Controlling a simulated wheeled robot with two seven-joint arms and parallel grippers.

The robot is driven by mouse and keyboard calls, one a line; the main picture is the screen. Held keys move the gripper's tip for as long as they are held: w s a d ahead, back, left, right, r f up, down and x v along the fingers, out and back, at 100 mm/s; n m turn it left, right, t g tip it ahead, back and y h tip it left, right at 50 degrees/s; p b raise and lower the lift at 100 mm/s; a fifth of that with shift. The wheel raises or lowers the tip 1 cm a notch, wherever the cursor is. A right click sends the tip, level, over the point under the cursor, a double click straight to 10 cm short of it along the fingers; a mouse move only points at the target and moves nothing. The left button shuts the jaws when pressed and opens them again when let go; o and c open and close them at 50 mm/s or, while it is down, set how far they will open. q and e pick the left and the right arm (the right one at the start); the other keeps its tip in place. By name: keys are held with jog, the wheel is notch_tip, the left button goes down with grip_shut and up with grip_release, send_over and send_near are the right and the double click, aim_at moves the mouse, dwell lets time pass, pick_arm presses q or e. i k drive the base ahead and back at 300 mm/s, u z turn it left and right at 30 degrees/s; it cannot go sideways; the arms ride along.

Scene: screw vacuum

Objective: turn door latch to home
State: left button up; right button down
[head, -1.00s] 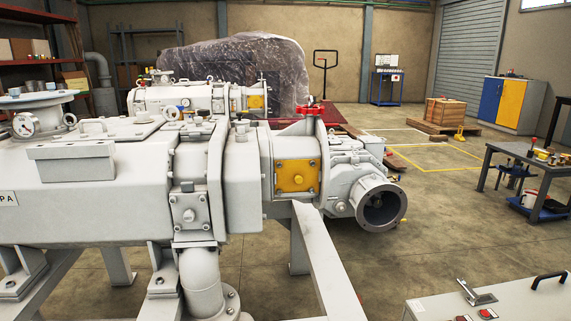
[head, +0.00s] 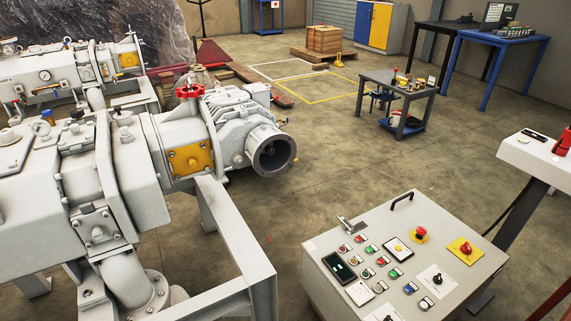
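A grey control box (head: 322,273) stands at the lower right in the head view, with its sloped panel facing up. A small silver lever-like latch (head: 350,225) sits at the panel's upper left edge; whether it is the door latch I cannot tell for sure. A black bar handle (head: 401,201) is on the top edge. A red rotary switch on a yellow plate (head: 465,250) is at the panel's right, and a black knob on a white plate (head: 437,280) is lower down. Neither of my grippers is in view.
A large grey vacuum machine (head: 35,220) on a metal frame (head: 235,235) fills the left, with a red handwheel (head: 190,92). A white-topped stand (head: 540,160) is at the right edge. A small tool cart (head: 400,90) stands farther back. Open floor lies between machine and cart.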

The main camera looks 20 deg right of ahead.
aim_at(344, 220)
jog(key=z, duration=0.1)
jog(key=i, duration=1)
jog(key=z, duration=0.2)
